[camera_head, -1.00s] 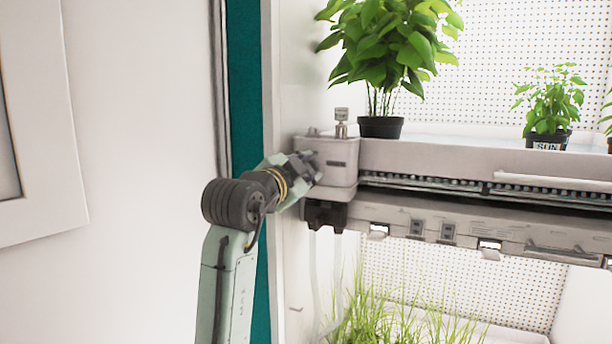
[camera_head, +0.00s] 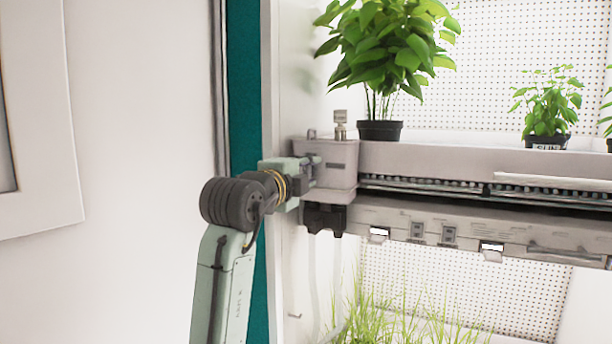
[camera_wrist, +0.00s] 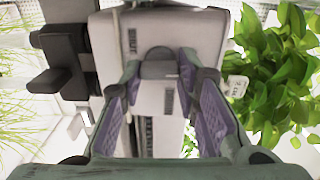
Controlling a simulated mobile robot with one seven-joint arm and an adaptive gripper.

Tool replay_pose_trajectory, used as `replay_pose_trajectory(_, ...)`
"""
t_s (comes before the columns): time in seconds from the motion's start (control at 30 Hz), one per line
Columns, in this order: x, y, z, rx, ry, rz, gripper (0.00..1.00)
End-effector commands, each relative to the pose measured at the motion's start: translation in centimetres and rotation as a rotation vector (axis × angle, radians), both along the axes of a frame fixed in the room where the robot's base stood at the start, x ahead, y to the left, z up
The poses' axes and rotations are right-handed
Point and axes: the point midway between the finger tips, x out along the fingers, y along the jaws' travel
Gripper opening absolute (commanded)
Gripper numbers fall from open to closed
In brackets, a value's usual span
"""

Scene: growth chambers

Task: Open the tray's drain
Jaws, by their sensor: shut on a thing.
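The tray (camera_head: 450,158) is a long pale shelf in the growth chamber, with a grey box (camera_head: 330,160) at its left end. In the head view my gripper (camera_head: 312,168) is at the left side of this box, with its fingers against it. In the wrist view the purple-padded fingers of my gripper (camera_wrist: 160,75) are shut around a dark grey knob (camera_wrist: 158,62) on the box's face. The fingers hide the knob in the head view. A black fitting (camera_head: 325,217) hangs under the box; it also shows in the wrist view (camera_wrist: 62,62).
A large leafy plant (camera_head: 385,55) in a black pot stands on the tray just right of the box. A small metal fitting (camera_head: 340,124) stands on top of the box. Grass (camera_head: 400,315) grows below. The chamber's side wall is close to my gripper.

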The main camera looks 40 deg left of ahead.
Motion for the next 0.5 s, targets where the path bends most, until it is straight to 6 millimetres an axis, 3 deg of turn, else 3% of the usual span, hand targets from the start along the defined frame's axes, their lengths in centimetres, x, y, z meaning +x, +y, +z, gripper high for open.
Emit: replay_pose_trajectory(0.5,0.01,-0.02,-0.02,0.033,0.008,0.0,0.01)
